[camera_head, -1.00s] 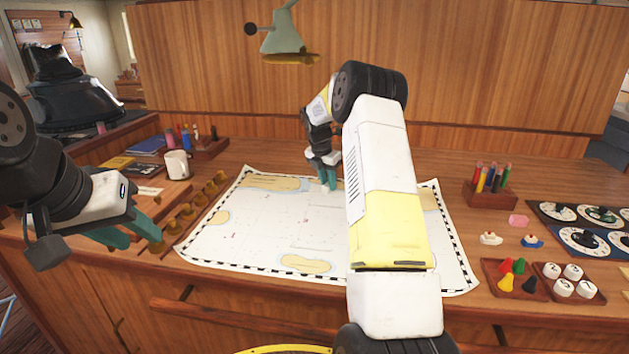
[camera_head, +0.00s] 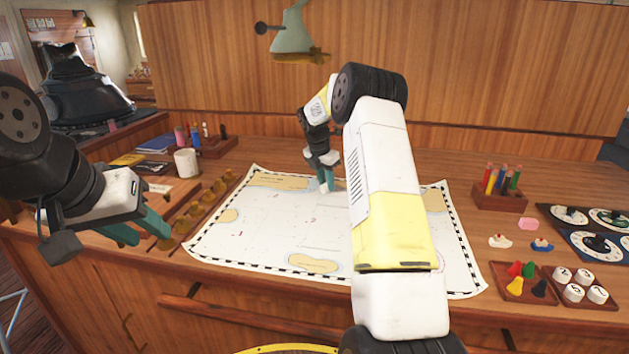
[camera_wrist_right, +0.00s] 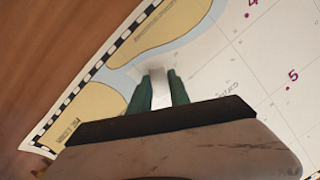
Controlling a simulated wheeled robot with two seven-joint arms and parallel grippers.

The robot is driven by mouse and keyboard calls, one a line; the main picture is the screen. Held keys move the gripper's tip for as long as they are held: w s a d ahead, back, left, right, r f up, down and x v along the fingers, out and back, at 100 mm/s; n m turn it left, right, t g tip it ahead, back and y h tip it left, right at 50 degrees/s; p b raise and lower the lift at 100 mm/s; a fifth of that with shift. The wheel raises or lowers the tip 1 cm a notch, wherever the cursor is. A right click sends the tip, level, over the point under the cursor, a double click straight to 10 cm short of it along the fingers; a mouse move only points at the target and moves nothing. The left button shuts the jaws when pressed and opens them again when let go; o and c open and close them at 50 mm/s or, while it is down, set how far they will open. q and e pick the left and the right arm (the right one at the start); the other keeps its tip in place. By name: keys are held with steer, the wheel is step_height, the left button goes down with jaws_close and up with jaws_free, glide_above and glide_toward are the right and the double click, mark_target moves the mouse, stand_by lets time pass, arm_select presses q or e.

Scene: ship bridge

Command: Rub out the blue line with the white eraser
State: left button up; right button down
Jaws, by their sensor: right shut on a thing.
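The paper chart (camera_head: 270,232) lies flat on the wooden desk, with tan land patches, pale blue shore bands and a black-and-white border. My right gripper (camera_head: 325,183) is over the chart's far middle part, fingers pointing down. In the right wrist view its green fingers (camera_wrist_right: 159,88) are shut on the white eraser (camera_wrist_right: 160,90), which is at or just above the paper; contact cannot be told. I cannot make out a separate blue line; my right arm hides part of the chart. My left gripper (camera_head: 143,230) is open and empty, left of the chart near the desk's front edge.
A white mug (camera_head: 187,163) and a rack of brass pieces (camera_head: 195,210) stand left of the chart. A pen holder (camera_head: 499,197), a pink block (camera_head: 528,224), a tray of coloured pawns (camera_head: 528,290) and dial panels (camera_head: 585,245) are at the right. A lamp (camera_head: 293,40) hangs above.

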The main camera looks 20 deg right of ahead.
mark_target(301, 191)
steer(key=shift+w+a, duration=0.2)
steer(key=shift+a, duration=0.7)
steer(key=shift+a, duration=0.15)
steer(key=shift+w+a, duration=0.15)
steer(key=shift+a, duration=0.4)
steer(key=shift+w+a, duration=0.15)
steer(key=shift+a, duration=0.4)
steer(key=shift+w+a, duration=0.25)
steer(key=shift+a, duration=0.95)
steer(key=shift+w+a, duration=0.15)
steer(key=shift+a, duration=0.45)
steer(key=shift+w+a, duration=0.15)
steer(key=shift+a, duration=0.45)
steer(key=shift+d, duration=0.1)
